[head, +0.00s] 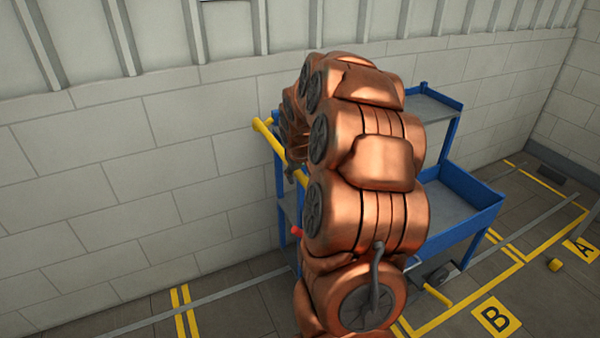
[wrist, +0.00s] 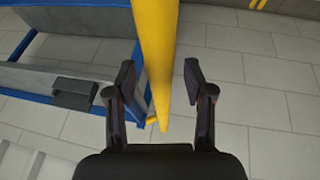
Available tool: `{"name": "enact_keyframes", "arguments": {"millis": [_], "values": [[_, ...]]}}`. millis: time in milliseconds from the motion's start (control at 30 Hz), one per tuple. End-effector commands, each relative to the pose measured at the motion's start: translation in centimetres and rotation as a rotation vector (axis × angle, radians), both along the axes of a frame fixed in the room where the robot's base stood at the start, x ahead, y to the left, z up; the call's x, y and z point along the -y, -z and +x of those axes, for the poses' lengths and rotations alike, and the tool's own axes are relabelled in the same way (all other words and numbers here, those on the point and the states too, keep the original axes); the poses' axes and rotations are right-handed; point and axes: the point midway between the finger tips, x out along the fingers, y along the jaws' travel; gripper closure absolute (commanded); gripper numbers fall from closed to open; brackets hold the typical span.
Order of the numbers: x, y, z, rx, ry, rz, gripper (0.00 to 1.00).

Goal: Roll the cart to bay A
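The blue cart (head: 468,228) with grey shelves stands beside the wall, partly hidden behind my copper arm. Its yellow handle bar (head: 263,130) sticks out at the left end. In the wrist view the yellow bar (wrist: 160,50) runs down the picture between the two dark fingers of my gripper (wrist: 159,75). The fingers are spread, with a gap visible on each side of the bar. In the head view my gripper is mostly hidden by the arm. The bay A label (head: 583,249) is on the floor at the far right.
A bay B label (head: 497,317) lies on the floor nearer, right of the cart. Yellow lines mark the bays. A dark block (head: 550,175) lies by the right wall. The wall runs close behind the cart.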

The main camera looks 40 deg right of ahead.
Motion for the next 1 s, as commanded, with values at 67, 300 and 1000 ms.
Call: {"name": "enact_keyframes", "arguments": {"millis": [67,300,1000], "values": [[-0.01,0.0,0.01,0.0,0.0,0.0,0.56],[-0.01,-0.01,0.01,0.0,-0.001,0.0,0.81],[0.06,0.01,0.14,0.0,-0.007,-0.001,1.0]]}}
